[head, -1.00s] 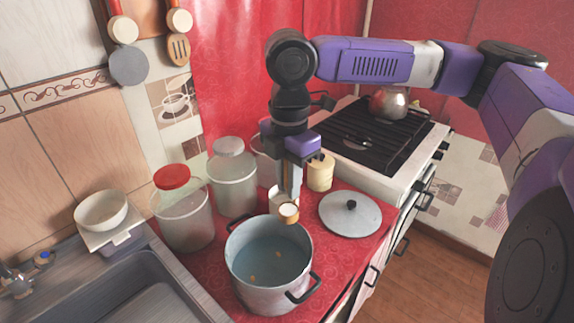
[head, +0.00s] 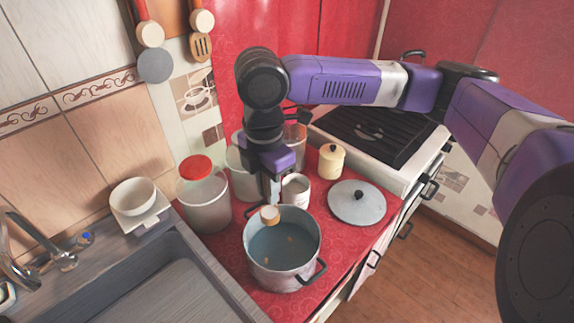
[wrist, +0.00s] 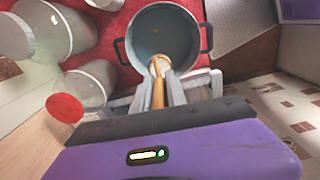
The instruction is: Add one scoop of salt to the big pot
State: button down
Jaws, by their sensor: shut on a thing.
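The big pot (head: 283,278) is grey metal with dark side handles. It stands uncovered on the red counter, holding bluish liquid with a few small orange bits. My gripper (head: 270,196) points down at the pot's back rim, shut on a scoop (head: 270,215) with a pale round head. In the wrist view the scoop's tan handle (wrist: 158,93) lies between the fingers, its head over the near part of the pot (wrist: 194,20). I cannot tell whether salt is in it. A small open white container (head: 297,190) stands behind the pot; its contents are not clear.
A grey lid (head: 372,205) lies right of the pot. A cream lidded canister (head: 331,162) stands behind it, near the stove (head: 388,165). A red-lidded jar (head: 203,205) and other jars crowd the left. The sink (head: 165,290) is at front left.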

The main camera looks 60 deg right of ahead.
aim_at(275, 214)
jog(key=f+p, duration=0.1)
jog(key=w+f+p, duration=0.1)
jog(key=f+p, duration=0.1)
jog(key=shift+w+d+f+m+t, duration=0.25)
jog(key=shift+w+f+m+t, duration=0.05)
jog(key=shift+m, duration=0.1)
jog(key=shift+s+d+f+t+b, duration=0.15)
jog(key=shift+s+f+b, duration=0.2)
jog(key=shift+f+b, duration=0.2)
jog(key=shift+s+d+f+t+b, duration=0.15)
jog(key=shift+s+f+b, duration=0.15)
jog(key=shift+f+b, duration=0.15)
jog(key=shift+s+d+f+t+y+b, duration=0.15)
jog(key=shift+s+f+t+y+b, duration=0.15)
jog(key=shift+s+f+b, duration=0.55)
jog(key=shift+r+b, duration=0.25)
jog(key=shift+b, duration=0.1)
jog(key=shift+f, duration=0.1)
